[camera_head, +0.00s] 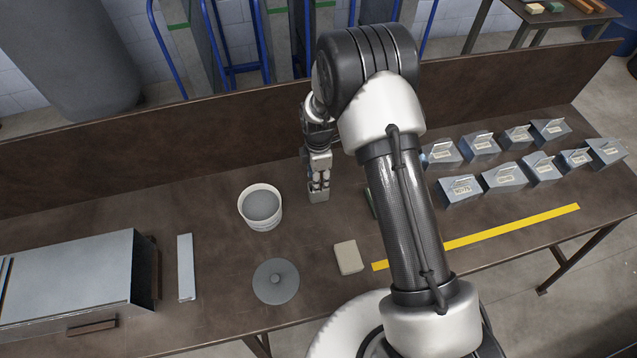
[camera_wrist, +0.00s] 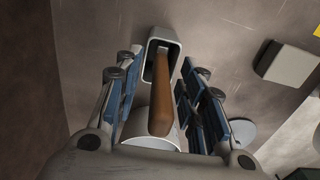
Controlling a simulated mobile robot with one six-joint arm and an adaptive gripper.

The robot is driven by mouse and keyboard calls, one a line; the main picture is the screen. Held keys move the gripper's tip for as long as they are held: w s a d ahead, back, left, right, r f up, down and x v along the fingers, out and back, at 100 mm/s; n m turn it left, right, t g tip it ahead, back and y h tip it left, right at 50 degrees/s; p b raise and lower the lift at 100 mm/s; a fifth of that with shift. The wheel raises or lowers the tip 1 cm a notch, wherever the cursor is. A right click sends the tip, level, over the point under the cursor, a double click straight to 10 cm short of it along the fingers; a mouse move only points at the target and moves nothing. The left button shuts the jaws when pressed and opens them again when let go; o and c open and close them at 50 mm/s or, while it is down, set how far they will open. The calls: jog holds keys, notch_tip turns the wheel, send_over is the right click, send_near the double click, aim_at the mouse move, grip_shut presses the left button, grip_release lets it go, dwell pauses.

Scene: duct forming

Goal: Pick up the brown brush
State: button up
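The brown brush (camera_wrist: 161,95) shows in the wrist view as a brown handle rising from a small grey rectangular holder (camera_wrist: 167,46). Its lower end is hidden inside the holder. My gripper (camera_wrist: 158,92) has its blue-padded fingers on either side of the handle, with a visible gap on the left and a narrower one on the right. It is open. In the head view, my gripper (camera_head: 319,184) points down over the grey holder (camera_head: 318,196) near the back of the brown table. The brush cannot be made out there.
A white bucket (camera_head: 275,222) stands left of the holder, with a grey round lid (camera_head: 275,290) in front. A beige block (camera_head: 348,257) and yellow strip (camera_head: 510,232) lie to the right. Several metal duct pieces (camera_head: 462,189) stand farther right. A back panel (camera_head: 170,158) rises behind.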

jog(key=shift+f, duration=0.25)
grip_shut()
dwell(0.3)
